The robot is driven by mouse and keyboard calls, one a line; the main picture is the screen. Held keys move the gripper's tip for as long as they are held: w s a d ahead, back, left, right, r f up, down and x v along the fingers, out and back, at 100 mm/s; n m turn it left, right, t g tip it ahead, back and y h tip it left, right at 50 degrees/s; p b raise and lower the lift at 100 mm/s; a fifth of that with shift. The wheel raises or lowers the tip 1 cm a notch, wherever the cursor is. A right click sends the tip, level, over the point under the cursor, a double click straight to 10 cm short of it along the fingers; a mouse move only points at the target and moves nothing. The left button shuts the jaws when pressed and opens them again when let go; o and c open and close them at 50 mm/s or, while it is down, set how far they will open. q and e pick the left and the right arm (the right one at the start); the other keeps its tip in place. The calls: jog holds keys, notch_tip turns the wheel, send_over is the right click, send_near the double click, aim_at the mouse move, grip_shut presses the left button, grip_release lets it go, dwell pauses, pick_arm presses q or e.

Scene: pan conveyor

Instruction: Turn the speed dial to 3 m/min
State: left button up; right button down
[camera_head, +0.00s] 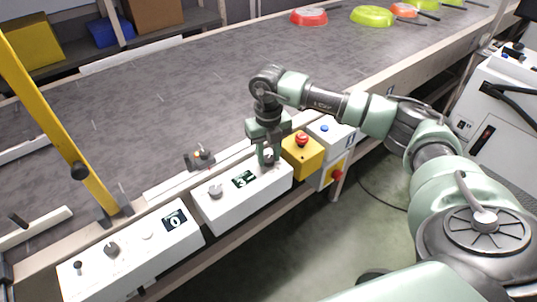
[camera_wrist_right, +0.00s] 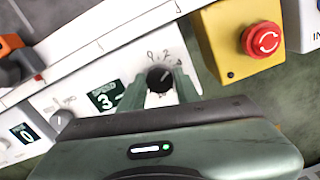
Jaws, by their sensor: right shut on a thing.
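The speed dial, a dark round knob (camera_wrist_right: 160,78) with a light pointer line, sits on the white control box (camera_head: 205,216) at the conveyor's near edge. My right gripper (camera_head: 268,160) points down at the right end of this box. In the wrist view its two green fingers (camera_wrist_right: 160,88) stand on either side of the knob and are shut on it. The small dark display (camera_wrist_right: 107,96), marked SPEED, reads 3; it also shows in the head view (camera_head: 243,179). Some scale marks around the knob are hidden by the fingers. My left gripper is out of view.
A yellow box with a red emergency button (camera_head: 302,139) stands close right of my gripper. Another grey knob (camera_head: 216,190) is on the same box. A second white box (camera_head: 130,262) shows 0. Pans (camera_head: 372,16) lie on the far belt (camera_head: 190,90).

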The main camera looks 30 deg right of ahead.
aim_at(268, 158)
jog(key=c, duration=1)
grip_release()
jog(key=shift+r, duration=0.1)
notch_tip(268, 158, up, 8)
jog(key=shift+f, duration=0.15)
